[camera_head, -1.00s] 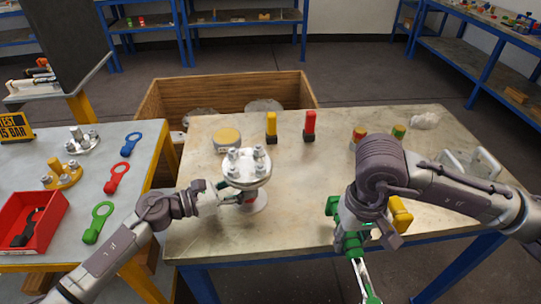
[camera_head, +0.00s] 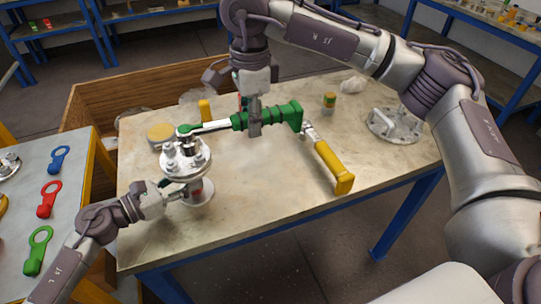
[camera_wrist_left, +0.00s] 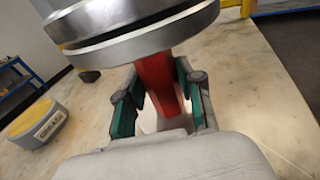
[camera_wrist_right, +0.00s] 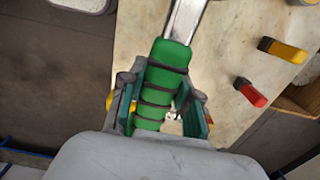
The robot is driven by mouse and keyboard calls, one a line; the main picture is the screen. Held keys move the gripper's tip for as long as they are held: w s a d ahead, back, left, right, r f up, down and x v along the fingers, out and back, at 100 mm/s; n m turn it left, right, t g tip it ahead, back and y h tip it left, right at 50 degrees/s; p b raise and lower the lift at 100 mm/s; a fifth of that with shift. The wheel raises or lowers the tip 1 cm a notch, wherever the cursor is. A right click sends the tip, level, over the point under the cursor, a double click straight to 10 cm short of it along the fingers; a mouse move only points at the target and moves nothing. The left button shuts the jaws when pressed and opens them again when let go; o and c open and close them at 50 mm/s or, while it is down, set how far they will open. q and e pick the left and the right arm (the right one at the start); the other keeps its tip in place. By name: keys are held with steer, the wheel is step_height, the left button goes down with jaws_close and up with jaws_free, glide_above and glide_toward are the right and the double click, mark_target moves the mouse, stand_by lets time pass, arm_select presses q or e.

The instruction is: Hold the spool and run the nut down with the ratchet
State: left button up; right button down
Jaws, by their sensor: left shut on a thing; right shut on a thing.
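The flanged spool (camera_head: 187,160) stands on the table, with studs and nuts on its top flange. My left gripper (camera_head: 178,194) is shut on its neck below the flange. The left wrist view shows the red neck (camera_wrist_left: 158,80) between the green-padded fingers. My right gripper (camera_head: 255,126) is shut on the green handle of the ratchet (camera_head: 285,115), which lies level above the table. The ratchet's steel shaft points left, and its head is over the far side of the flange, at a stud. I cannot tell whether it sits on a nut. The handle (camera_wrist_right: 162,85) fills the right wrist view's jaws.
A yellow-handled tool (camera_head: 335,168) lies on the table to the right. A round yellow-topped tin (camera_head: 160,133) is behind the spool. A flanged part with handles (camera_head: 395,125) stands at the right. Colored spanners (camera_head: 47,198) lie on the left table. The front middle of the table is clear.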

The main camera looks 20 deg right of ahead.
steer(key=shift+w+d+f+m, duration=0.1)
steer(key=shift+w+f+m, duration=0.2)
steer(key=shift+m, duration=0.4)
steer(key=shift+w+f+m, duration=0.1)
steer(key=shift+w+m, duration=0.25)
steer(key=shift+m, duration=0.35)
steer(key=shift+w+d+f+m, duration=0.15)
steer(key=shift+w+m, duration=0.2)
steer(key=shift+m, duration=0.35)
steer(key=shift+a+f, duration=0.1)
steer(key=shift+f, duration=0.05)
steer(key=shift+f, duration=1.05)
steer(key=shift+s, duration=0.1)
